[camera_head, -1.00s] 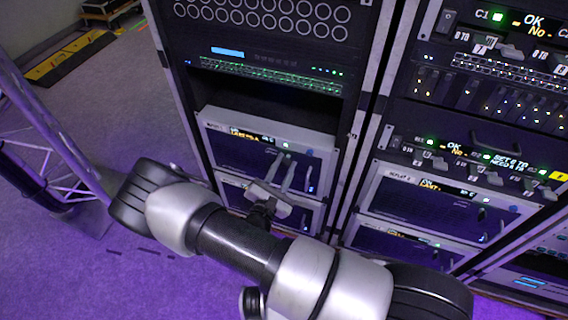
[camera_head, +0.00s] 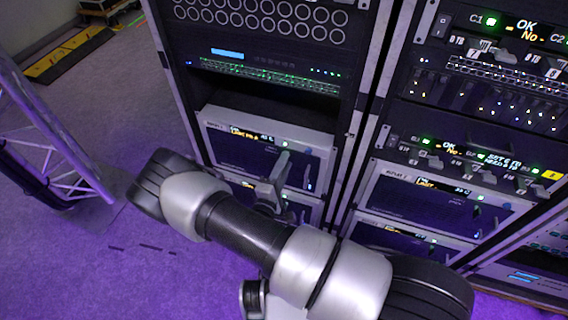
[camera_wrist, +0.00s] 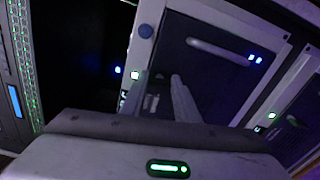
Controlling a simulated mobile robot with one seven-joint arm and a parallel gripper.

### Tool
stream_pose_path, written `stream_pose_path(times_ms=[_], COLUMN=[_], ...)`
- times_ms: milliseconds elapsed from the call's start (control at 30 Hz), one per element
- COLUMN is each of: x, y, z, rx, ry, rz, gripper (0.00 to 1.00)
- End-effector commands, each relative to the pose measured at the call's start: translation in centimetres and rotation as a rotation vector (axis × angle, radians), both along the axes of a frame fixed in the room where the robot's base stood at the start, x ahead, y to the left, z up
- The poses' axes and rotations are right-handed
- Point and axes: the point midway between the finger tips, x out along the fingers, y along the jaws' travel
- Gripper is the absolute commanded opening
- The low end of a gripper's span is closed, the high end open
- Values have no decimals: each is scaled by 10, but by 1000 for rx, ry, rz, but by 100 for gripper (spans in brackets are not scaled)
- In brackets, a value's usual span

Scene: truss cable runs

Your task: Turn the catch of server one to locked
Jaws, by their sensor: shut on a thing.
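Server one, taken to be the upper light-framed unit (camera_head: 228,152) low in the left rack, has a dark front, a small lit display (camera_head: 243,132) and a handle at its right side. Its front also shows in the wrist view (camera_wrist: 190,65), with a pale bar handle (camera_wrist: 218,50). My gripper (camera_head: 282,163) is at the right half of this front, its fingers close together and seen nearly edge-on. In the wrist view my fingers (camera_wrist: 180,97) point at the dark front. They are shut on a small part, apparently the catch, which they hide. I cannot read the catch's angle.
A second similar unit (camera_head: 238,188) sits just below, partly behind my arm. Above server one is a dark open bay (camera_head: 265,108). The right rack (camera_head: 440,185) stands close beside.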

Motion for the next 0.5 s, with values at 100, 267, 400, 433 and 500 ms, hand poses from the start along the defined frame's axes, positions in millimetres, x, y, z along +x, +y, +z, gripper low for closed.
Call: stream_pose_path(times_ms=[100, 267, 400, 433, 500], x=[0, 0, 0, 0, 0], y=[0, 1, 1, 1, 1], z=[0, 0, -1, -1, -1], rx=[62, 122, 152, 156, 163], ry=[-22, -44, -54, -56, -58], rz=[1, 1, 1, 1, 1], gripper=[6, 6, 6, 6, 6])
